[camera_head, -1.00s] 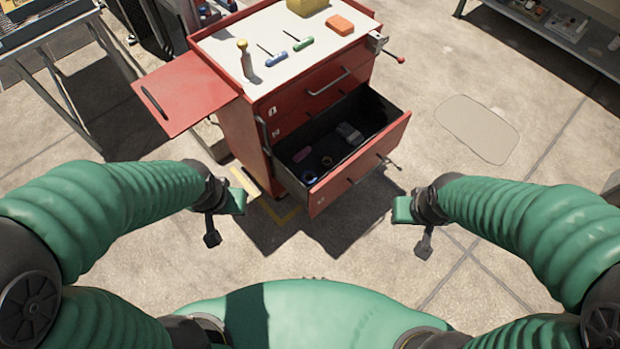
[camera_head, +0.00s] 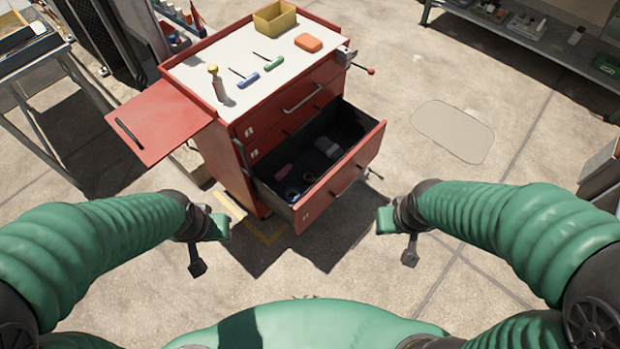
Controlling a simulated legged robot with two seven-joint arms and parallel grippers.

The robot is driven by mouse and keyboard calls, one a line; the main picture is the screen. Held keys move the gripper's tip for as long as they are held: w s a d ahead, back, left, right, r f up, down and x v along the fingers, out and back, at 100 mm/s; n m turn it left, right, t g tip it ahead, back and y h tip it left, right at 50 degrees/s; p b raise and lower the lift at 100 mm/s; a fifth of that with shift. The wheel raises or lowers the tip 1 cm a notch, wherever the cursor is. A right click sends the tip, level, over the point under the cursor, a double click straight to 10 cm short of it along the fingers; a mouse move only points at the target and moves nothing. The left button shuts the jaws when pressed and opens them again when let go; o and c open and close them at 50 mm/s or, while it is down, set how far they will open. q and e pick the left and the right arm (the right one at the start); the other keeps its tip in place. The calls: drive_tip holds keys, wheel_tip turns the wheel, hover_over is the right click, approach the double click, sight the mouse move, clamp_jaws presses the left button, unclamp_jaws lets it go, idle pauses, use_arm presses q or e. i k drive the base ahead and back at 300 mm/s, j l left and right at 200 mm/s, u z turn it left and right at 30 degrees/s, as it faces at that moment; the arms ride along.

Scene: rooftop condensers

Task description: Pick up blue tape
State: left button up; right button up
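A small bluish ring (camera_head: 292,194), which looks like the blue tape, lies in the open lower drawer (camera_head: 345,180) of a red tool cabinet, close to its front corner. A second ring (camera_head: 308,176) with an orange tint lies just behind it. My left gripper (camera_head: 207,245) is in the air left of and nearer than the drawer. My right gripper (camera_head: 397,238) is in the air right of and nearer than the drawer. Both are apart from the cabinet and hold nothing visible. Their finger gaps are too small to make out.
The drawer also holds a pinkish block (camera_head: 284,171) and a grey item (camera_head: 327,147). The cabinet top (camera_head: 240,60) carries a yellow bin (camera_head: 274,19), an orange block (camera_head: 308,42), hand tools and a bottle. A red side shelf (camera_head: 160,122) sticks out left.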

sight(294, 190)
drive_tip(key=i+j+u, duration=0.1)
drive_tip(key=i+j, duration=0.2)
drive_tip(key=i+j+u, duration=0.15)
drive_tip(key=i, duration=0.4)
